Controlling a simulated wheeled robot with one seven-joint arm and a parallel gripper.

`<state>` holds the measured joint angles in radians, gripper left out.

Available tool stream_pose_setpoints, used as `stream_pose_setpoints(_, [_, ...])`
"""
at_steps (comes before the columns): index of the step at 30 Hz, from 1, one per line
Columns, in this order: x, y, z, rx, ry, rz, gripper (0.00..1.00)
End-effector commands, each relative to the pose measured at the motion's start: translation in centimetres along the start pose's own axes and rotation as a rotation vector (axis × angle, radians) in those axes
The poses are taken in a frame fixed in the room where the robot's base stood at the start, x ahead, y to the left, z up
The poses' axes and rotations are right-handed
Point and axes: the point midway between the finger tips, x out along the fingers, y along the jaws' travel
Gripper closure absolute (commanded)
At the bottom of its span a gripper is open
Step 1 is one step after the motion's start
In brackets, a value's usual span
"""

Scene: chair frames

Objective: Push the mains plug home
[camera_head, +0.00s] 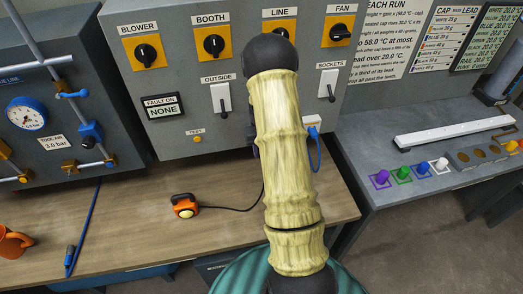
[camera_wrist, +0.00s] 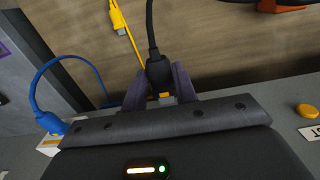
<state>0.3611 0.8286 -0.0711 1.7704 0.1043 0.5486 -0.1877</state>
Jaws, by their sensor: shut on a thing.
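In the wrist view my gripper (camera_wrist: 161,88) is shut on a black plug (camera_wrist: 157,70) whose black cable (camera_wrist: 150,22) runs up out of the picture. A small grey and orange part (camera_wrist: 166,98) shows between the fingers below the plug. The socket in front of the plug is hidden by my gripper body, so I cannot tell how far in the plug is. In the head view my arm hides the gripper and the plug. A blue plug (camera_wrist: 50,122) sits in a pale socket at the left; it also shows in the head view (camera_head: 313,129).
A yellow plug (camera_wrist: 120,28) lies on the wooden bench top (camera_head: 120,235). An orange device (camera_head: 184,205) with a black cable stands on the bench. The grey switch panel (camera_head: 180,110) rises behind it. A yellow button (camera_wrist: 307,111) is at the right.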

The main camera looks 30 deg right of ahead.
Motion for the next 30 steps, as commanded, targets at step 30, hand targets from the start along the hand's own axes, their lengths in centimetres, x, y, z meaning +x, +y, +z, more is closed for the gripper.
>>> stream_pose_setpoints(30, [0.0,0.0,-2.6,0.000,0.001,0.000,0.95])
